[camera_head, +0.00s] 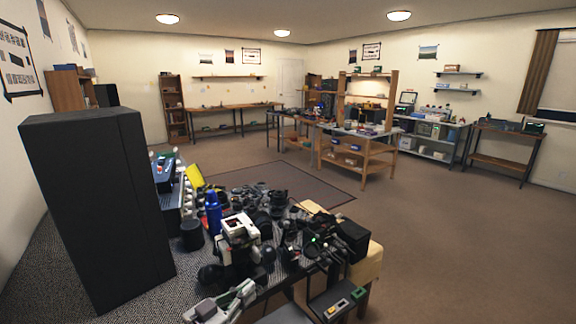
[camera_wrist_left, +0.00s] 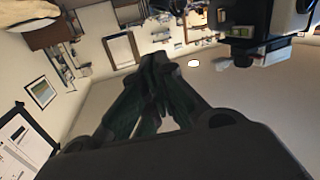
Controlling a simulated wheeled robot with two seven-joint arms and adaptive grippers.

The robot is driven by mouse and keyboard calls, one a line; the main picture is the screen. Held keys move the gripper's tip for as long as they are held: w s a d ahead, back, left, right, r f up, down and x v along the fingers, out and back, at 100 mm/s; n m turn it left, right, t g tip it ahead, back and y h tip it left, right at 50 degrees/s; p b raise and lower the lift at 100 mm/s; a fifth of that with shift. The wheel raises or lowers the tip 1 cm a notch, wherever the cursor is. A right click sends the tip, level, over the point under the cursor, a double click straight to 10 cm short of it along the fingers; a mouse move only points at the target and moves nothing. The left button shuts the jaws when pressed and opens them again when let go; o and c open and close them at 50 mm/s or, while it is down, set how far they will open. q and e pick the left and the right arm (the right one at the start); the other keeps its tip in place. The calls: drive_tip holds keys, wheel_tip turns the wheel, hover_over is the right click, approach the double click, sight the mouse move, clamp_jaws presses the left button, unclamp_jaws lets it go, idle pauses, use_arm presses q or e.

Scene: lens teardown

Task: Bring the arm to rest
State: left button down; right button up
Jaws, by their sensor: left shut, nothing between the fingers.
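My left gripper (camera_wrist_left: 155,62) shows in the wrist view with its dark fingers drawn together and nothing between them. In the head view a white and black arm part of mine (camera_head: 240,236) stands over the crowded front worktable, at its near side. The gripper's fingertips are hard to pick out there against the dark parts behind. The wrist view looks across the room and shows it upside down, so the fingers point out into the room and not at the tabletop. I cannot make out my right gripper in either view.
A tall black cabinet (camera_head: 98,210) stands at the left. Dark lens parts (camera_head: 270,200) crowd the worktable, with a blue bottle (camera_head: 213,212) and a black cup (camera_head: 192,235) among them. A wooden shelf bench (camera_head: 362,150) stands farther back. The brown floor (camera_head: 450,240) at the right is clear.

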use_arm(q)
drive_tip(key=s+a+f+n+g+y, duration=0.2)
drive_tip(key=s+a+f+g+y, duration=0.35)
drive_tip(key=s+f, duration=0.4)
drive_tip(key=s+a+f+n+g+y, duration=0.3)
drive_tip(key=s+a+f+g+y, duration=0.2)
drive_tip(key=s+a+f, duration=0.4)
wheel_tip(320, 180, down, 32)
drive_tip(key=s+p, duration=0.1)
drive_tip(key=p, duration=0.1)
drive_tip(key=s+a+f+g, duration=0.1)
drive_tip(key=s+a+f, duration=0.3)
drive_tip(key=s+f, duration=0.5)
drive_tip(key=s+a+f+p, duration=0.1)
drive_tip(key=s+a+f, duration=0.3)
drive_tip(key=s+f, duration=0.5)
drive_tip(key=shift+s+f+m+g+y, duration=0.2)
drive_tip(key=shift+s+m+g+y, duration=0.2)
drive_tip(key=shift+s, duration=1.05)
use_arm(e)
drive_tip(key=shift+g, duration=0.3)
drive_tip(key=shift+s+d+r, duration=0.2)
drive_tip(key=shift+s+d, duration=0.15)
drive_tip(key=shift+s, duration=0.5)
drive_tip(key=shift+s+d+r, duration=0.2)
drive_tip(key=shift+s+d, duration=0.15)
drive_tip(key=shift+s, duration=0.55)
drive_tip(key=shift+s+d+r, duration=0.2)
drive_tip(key=shift+s+d, duration=0.15)
drive_tip(key=shift+s, duration=0.5)
